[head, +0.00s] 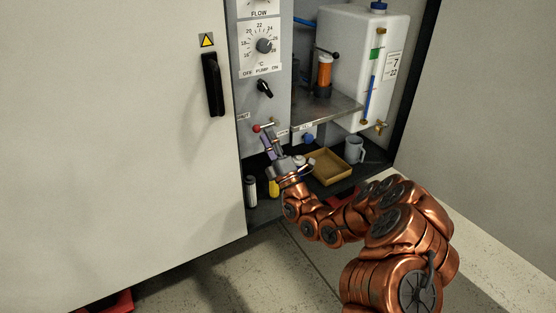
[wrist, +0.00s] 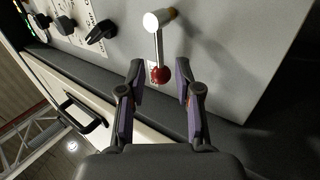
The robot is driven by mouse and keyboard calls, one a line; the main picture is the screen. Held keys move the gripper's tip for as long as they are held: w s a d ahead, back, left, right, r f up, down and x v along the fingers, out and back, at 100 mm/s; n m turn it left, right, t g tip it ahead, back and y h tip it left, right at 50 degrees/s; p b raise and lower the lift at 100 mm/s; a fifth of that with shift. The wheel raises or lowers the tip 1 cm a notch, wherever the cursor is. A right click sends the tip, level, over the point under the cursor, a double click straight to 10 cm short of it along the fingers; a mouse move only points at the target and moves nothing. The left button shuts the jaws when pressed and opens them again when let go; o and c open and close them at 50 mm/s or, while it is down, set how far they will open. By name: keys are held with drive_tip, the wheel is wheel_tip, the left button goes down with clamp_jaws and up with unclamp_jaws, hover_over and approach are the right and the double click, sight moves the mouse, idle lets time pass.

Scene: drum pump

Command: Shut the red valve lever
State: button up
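The red-knobbed valve lever (head: 264,126) sits low on the grey control panel in the head view, its red ball pointing left. In the wrist view its metal rod runs from a pale round pivot down to the red ball (wrist: 161,75). My gripper (head: 268,139) is just below the lever in the head view. In the wrist view my gripper (wrist: 158,74) is open, with a purple-padded finger on each side of the red ball and a visible gap to both. I cannot tell how deep the ball sits between the fingertips.
Above are a black pump switch (head: 265,88) and a temperature dial (head: 264,45). A blue knob (head: 308,139) is right of the lever. A tan tray (head: 328,167), a grey mug (head: 354,150) and small bottles (head: 251,191) stand on the cabinet floor. A white door (head: 120,130) is at left.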

drive_tip(key=v, duration=0.9)
